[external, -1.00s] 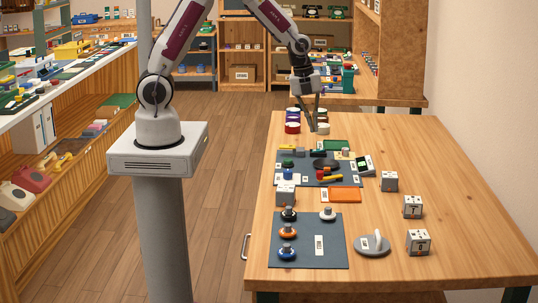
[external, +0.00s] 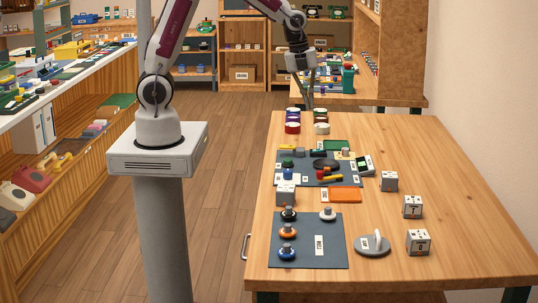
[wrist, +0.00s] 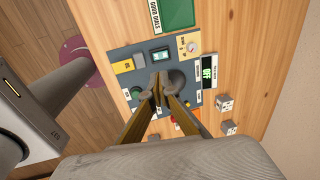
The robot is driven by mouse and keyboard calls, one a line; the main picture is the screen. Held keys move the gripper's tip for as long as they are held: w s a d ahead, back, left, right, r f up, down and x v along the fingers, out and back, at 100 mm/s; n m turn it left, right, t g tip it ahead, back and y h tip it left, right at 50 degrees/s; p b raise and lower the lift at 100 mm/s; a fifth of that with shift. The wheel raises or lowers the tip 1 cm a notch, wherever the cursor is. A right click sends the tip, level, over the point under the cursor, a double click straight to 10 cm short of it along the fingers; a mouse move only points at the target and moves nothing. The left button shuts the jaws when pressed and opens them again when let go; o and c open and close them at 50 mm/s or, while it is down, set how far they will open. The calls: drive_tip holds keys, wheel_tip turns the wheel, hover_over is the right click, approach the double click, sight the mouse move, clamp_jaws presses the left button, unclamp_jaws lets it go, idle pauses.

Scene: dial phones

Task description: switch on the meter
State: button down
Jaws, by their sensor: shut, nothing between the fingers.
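A small black-and-white device with a display, which looks like the meter (external: 365,165), stands at the right edge of the dark mat on the bench. In the wrist view the meter (wrist: 209,72) shows bright green characters on a dark screen. I cannot make out a switch on it. My gripper (external: 309,107) is in the air over the far end of the bench, apart from the meter and touching nothing visible. In the wrist view its fingers (wrist: 160,82) point at the mat, tips together and empty, covering part of the mat.
The dark mat (wrist: 120,52) carries a round dark disc (wrist: 176,79), a yellow panel with a dial (wrist: 189,45) and small parts. A green tray (wrist: 178,12) lies beyond it. Grey cubes (external: 389,181) stand to the right. Cylindrical pots (external: 292,127) stand at the far end.

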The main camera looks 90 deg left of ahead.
drive_tip(key=shift+w, duration=0.1)
drive_tip(key=shift+w+r, duration=0.25)
drive_tip(key=shift+w, duration=0.25)
drive_tip(key=shift+f, duration=0.1)
approach(322, 149)
drive_tip(key=f, duration=0.5)
drive_tip(key=shift+w, duration=0.35)
drive_tip(key=shift+w+f, duration=0.2)
drive_tip(key=shift+f, duration=0.65)
